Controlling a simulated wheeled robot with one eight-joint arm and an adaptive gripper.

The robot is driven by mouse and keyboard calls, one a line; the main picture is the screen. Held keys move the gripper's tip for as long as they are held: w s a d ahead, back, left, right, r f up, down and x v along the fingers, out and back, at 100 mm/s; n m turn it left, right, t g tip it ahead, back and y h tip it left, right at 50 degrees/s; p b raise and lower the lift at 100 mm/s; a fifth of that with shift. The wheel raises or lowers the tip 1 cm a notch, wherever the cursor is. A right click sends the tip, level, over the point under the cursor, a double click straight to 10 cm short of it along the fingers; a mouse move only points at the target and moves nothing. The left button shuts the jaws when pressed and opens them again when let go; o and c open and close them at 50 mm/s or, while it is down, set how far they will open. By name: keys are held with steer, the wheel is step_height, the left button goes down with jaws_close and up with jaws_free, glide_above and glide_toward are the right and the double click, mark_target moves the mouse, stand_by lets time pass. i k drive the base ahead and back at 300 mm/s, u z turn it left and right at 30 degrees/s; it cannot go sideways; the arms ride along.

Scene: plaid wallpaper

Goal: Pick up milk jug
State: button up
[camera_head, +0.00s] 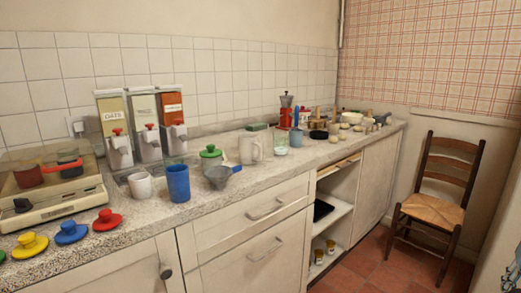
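A pale, cloudy jug with a handle on its right side (247,151) stands upright on the speckled stone counter, near the middle of the head view; it is the likeliest milk jug. A grey pan-like cup or funnel with a handle (219,176) is in front of it to the left. A green-lidded jar (210,158) stands to its left. A glass with a white lower part (281,141) stands to its right.
A blue cup (178,183), a white mug (140,185) and dispensers (147,124) stand further left on the counter (150,220). Many small items crowd the far right end. Drawers (258,235) and an open shelf lie below. A wooden chair (440,190) stands right on red floor tiles.

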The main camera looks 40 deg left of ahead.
mark_target(249, 143)
steer(key=u, duration=1.8)
